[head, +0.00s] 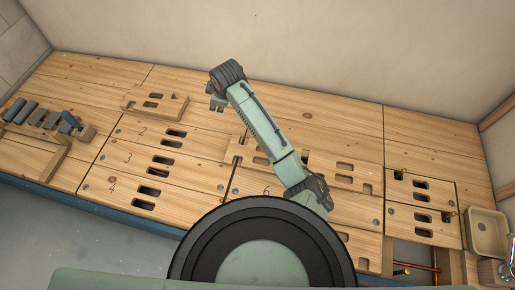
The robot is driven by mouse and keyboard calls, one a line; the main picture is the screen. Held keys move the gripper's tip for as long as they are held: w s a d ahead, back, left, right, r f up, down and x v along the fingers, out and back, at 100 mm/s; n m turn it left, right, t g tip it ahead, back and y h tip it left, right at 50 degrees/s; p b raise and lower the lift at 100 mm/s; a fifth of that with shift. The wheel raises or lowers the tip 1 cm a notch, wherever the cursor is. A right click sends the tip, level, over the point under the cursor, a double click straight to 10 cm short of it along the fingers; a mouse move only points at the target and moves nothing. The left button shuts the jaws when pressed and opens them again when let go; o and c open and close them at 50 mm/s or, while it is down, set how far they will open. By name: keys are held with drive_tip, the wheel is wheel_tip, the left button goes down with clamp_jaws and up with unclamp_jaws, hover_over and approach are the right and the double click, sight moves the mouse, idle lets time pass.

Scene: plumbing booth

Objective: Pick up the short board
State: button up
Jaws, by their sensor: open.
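A short loose wooden board (170,110) with dark slots lies on the plank floor, left of the centre at the back, and appears to rest on top of the planks. My gripper (216,103) is to the right of this board, apart from it in the picture, with its fingers pointing down. It is open and nothing shows between the fingers. Its height above the floor is hard to tell.
A longer slotted board (327,167) lies partly behind my arm. Numbered floor panels (142,158) have slots. A rack with grey cylinders (28,112) stands at the left. At the right are a beige basin (487,232) and an opening with copper pipes (415,266).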

drive_tip(key=s+d+f+g+h+b, duration=0.1)
drive_tip(key=s+d+f+g+h, duration=0.1)
drive_tip(key=s+d+f, duration=0.35)
drive_tip(key=s+d+f+g+h, duration=0.1)
drive_tip(key=s+d+f+g, duration=0.15)
drive_tip(key=d+f, duration=0.65)
hover_over(263, 156)
drive_tip(key=d, duration=0.1)
drive_tip(key=f, duration=0.3)
drive_tip(key=shift+s+d+m+g+b, duration=0.15)
drive_tip(key=shift+s+m+g+b, duration=0.1)
drive_tip(key=shift+m+b, duration=0.15)
drive_tip(key=shift+w+f+b, duration=0.2)
drive_tip(key=shift+f, duration=1.3)
drive_tip(key=shift+w+f+b, duration=0.15)
drive_tip(key=shift+w+f, duration=0.05)
drive_tip(key=shift+f, duration=1.3)
drive_tip(key=shift+c, duration=0.2)
clamp_jaws()
